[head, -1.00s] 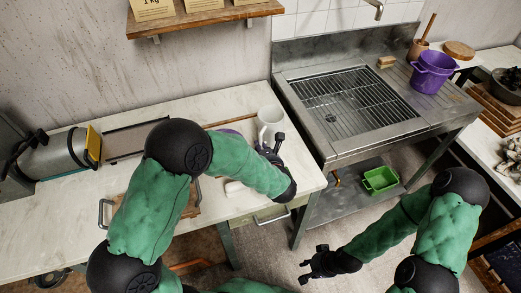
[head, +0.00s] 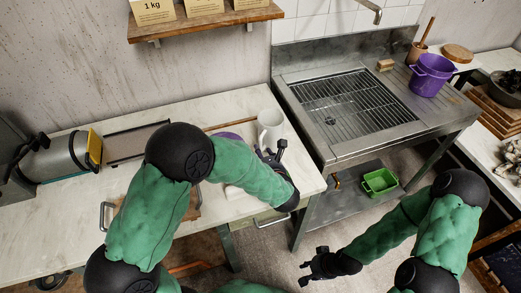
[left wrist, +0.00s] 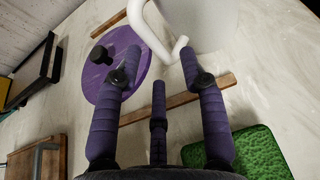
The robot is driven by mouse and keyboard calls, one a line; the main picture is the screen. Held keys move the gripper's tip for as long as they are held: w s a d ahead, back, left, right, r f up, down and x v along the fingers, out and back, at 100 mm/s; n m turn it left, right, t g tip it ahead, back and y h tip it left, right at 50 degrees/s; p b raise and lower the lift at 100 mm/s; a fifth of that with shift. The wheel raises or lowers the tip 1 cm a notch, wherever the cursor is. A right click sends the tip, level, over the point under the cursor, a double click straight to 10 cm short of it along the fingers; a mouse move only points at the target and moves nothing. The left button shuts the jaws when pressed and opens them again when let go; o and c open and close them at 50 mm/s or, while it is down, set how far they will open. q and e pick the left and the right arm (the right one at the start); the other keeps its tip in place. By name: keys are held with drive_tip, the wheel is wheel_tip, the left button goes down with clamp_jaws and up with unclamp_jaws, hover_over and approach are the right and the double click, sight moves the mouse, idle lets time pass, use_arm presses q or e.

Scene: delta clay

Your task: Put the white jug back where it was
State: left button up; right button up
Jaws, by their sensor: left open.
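The white jug (head: 270,128) stands upright on the pale worktop near its right end, beside the sink unit. In the left wrist view the jug (left wrist: 215,22) fills the top middle, cut off by the frame edge, with its handle (left wrist: 147,32) toward my fingers. My left gripper (head: 274,152) is just in front of the jug. In the left wrist view my left gripper (left wrist: 162,68) has its fingers spread, with nothing between them; the handle lies just beyond the fingertips. My right gripper (head: 308,271) hangs low over the floor, empty, its fingers apart.
A purple disc (left wrist: 105,85) with a black knob and a wooden strip (left wrist: 140,112) lie near the jug. A green textured piece (left wrist: 240,155) is at lower right. The steel sink unit (head: 335,150) stands to the right, with a purple pot (head: 432,75) on it.

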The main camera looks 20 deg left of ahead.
use_arm(q)
drive_tip(key=p+v, duration=0.2)
drive_tip(key=v, duration=0.7)
drive_tip(key=shift+s+r, duration=0.15)
drive_tip(key=shift+r, duration=0.05)
drive_tip(key=shift+s+d, duration=0.1)
idle(1.1)
